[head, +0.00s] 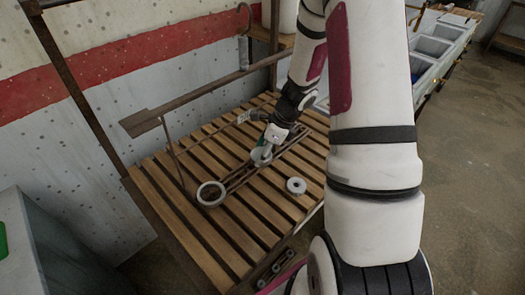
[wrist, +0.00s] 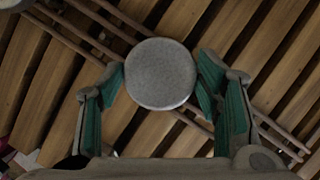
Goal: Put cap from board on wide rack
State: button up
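The cap, a grey round disc (wrist: 160,74), sits between the two green-padded fingers of my gripper (wrist: 161,66) in the wrist view. Both fingertips appear to touch its edge from opposite sides. In the head view the cap (head: 261,156) shows below my gripper (head: 266,143), above a dark two-bar rail rack (head: 235,178) on the slatted wooden board (head: 165,188). Thin rails (wrist: 100,38) pass behind the cap in the wrist view. Whether the cap touches the rack is hidden. I cannot tell which rack is the wide one.
A grey ring (head: 211,194) lies at the rack's near left end. A smaller ring-shaped piece (head: 296,186) lies on the slats to the right. A raised metal bar (head: 200,92) runs along the wall side. The front slats are mostly clear.

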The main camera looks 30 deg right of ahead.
jog(key=o, duration=0.4)
jog(key=shift+c, duration=0.2)
jog(key=v, duration=1.2)
jog(key=s+a+r+n, duration=0.6)
jog(key=a+r+n, duration=0.6)
jog(key=s+a+r+n+h, duration=0.1)
jog(key=s+a+r+n, duration=0.2)
jog(key=s+n, duration=0.4)
jog(key=s+a+r+n+t+h+p, duration=0.1)
jog(key=s+a+r+n+h, duration=0.1)
jog(key=s+n, duration=0.5)
jog(key=shift+s+a+r+n, duration=0.4)
jog(key=shift+r+n, duration=0.1)
jog(key=shift+r, duration=0.3)
